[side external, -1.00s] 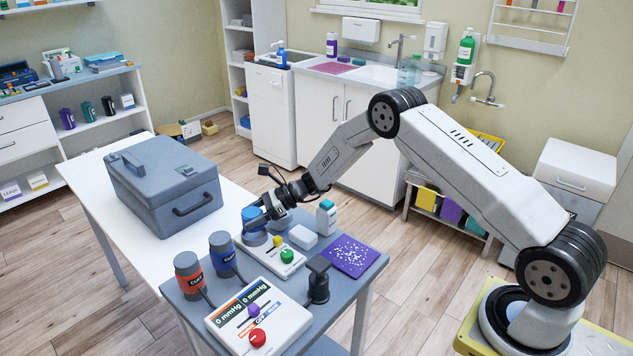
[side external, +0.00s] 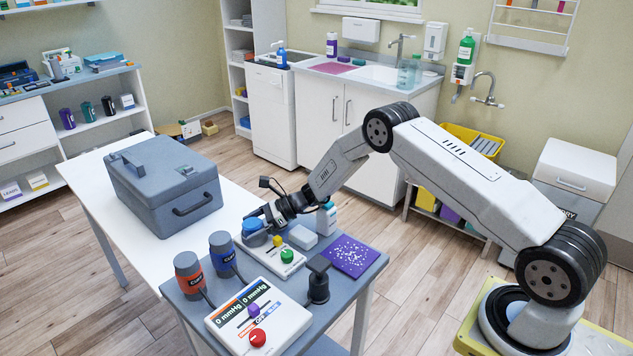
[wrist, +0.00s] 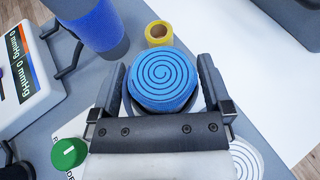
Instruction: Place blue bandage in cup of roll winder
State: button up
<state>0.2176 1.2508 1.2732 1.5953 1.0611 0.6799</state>
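The blue bandage (wrist: 163,78) is a round roll with a spiral top. My gripper (wrist: 162,85) has a finger on each side of it, close against its sides, and looks shut on it. In the side view the bandage (side external: 251,226) is upright at the left end of the roll winder (side external: 273,261), a pale unit with a green knob (side external: 287,256). A grey round rim shows around and below the bandage in the wrist view. I cannot tell whether the bandage rests inside the cup or is just above it.
A yellow roll (wrist: 158,33) and a blue cuff canister (wrist: 96,24) stand close by. A white spiral roll (wrist: 246,160) lies at the other side. An orange canister (side external: 189,275), a pressure unit (side external: 258,315) and a purple mat (side external: 351,256) share the grey top.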

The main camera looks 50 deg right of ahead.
aim_at(260, 222)
jog(key=shift+r, duration=0.15)
jog(key=shift+s+d+r, duration=0.1)
jog(key=shift+d, duration=0.05)
jog(key=shift+v, duration=3.6)
jog(key=shift+c, duration=0.2)
